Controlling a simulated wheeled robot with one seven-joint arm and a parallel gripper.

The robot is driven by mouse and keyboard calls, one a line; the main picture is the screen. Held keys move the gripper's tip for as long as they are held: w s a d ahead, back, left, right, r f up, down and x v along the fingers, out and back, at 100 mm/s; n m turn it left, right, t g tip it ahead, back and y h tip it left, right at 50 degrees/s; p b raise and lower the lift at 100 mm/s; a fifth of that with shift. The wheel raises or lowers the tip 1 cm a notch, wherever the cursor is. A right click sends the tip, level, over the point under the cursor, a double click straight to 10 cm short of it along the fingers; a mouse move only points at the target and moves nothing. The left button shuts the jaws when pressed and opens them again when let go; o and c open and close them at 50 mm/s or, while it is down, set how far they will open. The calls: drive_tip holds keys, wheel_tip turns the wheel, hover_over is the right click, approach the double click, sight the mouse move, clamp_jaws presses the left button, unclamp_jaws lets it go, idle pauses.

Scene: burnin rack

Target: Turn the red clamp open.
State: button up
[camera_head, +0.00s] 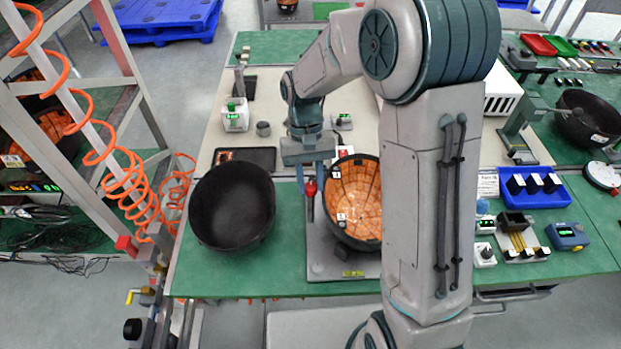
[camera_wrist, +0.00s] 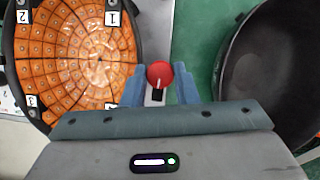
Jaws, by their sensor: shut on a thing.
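The red clamp (camera_head: 311,188) stands at the left edge of the grey base plate, beside the bowl with the orange tiled inside (camera_head: 356,195). My gripper (camera_wrist: 160,88) is shut on the knob, with one blue finger on each side. In the head view my gripper (camera_head: 313,187) points down onto it. The clamp's lower part is mostly hidden. The tiled bowl (camera_wrist: 80,50) lies to the left in the wrist view.
An empty black bowl (camera_head: 232,206) stands left of the clamp on the green table, and at the right in the wrist view (camera_wrist: 280,75). A dark tray (camera_head: 245,158) lies behind it. A blue tray (camera_head: 534,187) and small devices stand at the right. An orange coiled hose hangs at the left.

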drive_tip(key=o, duration=1)
drive_tip(key=b+v, duration=0.1)
drive_tip(key=v, duration=1.3)
drive_tip(key=shift+s, duration=0.1)
drive_tip(key=s+d+t, duration=0.2)
drive_tip(key=s+d, duration=0.2)
drive_tip(key=s, duration=0.2)
drive_tip(key=s+d+m+t, duration=0.1)
drive_tip(key=s+d+t, duration=0.2)
drive_tip(key=s, duration=0.3)
drive_tip(key=s+d+f+t, duration=0.1)
drive_tip(key=s+d+t, duration=0.2)
drive_tip(key=s+d, duration=0.2)
drive_tip(key=shift+s+d+f+m+y, duration=0.1)
drive_tip(key=shift+s+d+m+y, duration=0.05)
drive_tip(key=shift+s, duration=0.25)
drive_tip(key=shift+s+d+m+y, duration=0.1)
drive_tip(key=shift+s+m+y, duration=0.05)
drive_tip(key=shift+s, duration=0.25)
